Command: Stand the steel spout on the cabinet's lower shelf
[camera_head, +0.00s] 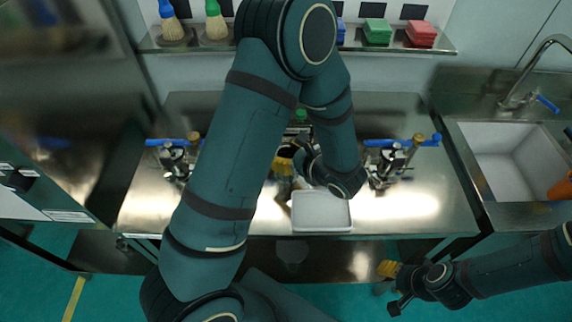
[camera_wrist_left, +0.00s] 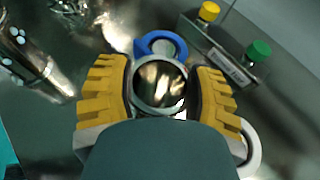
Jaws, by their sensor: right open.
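A round, shiny steel piece (camera_wrist_left: 159,84), which may be the spout, sits between the yellow fingers of my left gripper (camera_wrist_left: 163,88) in the left wrist view. The fingers flank it closely; whether both press on it is unclear. A blue loop (camera_wrist_left: 160,45) lies just beyond it. In the head view my left gripper (camera_head: 287,162) is over the middle of the steel table, and my arm hides much of it. My right gripper (camera_head: 391,287) is open and empty in front of the table at the lower right. I cannot clearly make out the cabinet's lower shelf.
A white tray (camera_head: 321,212) is at the table's front edge. Clamp-like fittings with blue handles stand left (camera_head: 178,158) and right (camera_head: 392,160). A box with yellow and green knobs (camera_wrist_left: 222,56) is behind. Brushes and colored blocks line the wall shelf (camera_head: 445,48); a sink (camera_head: 500,165) is right.

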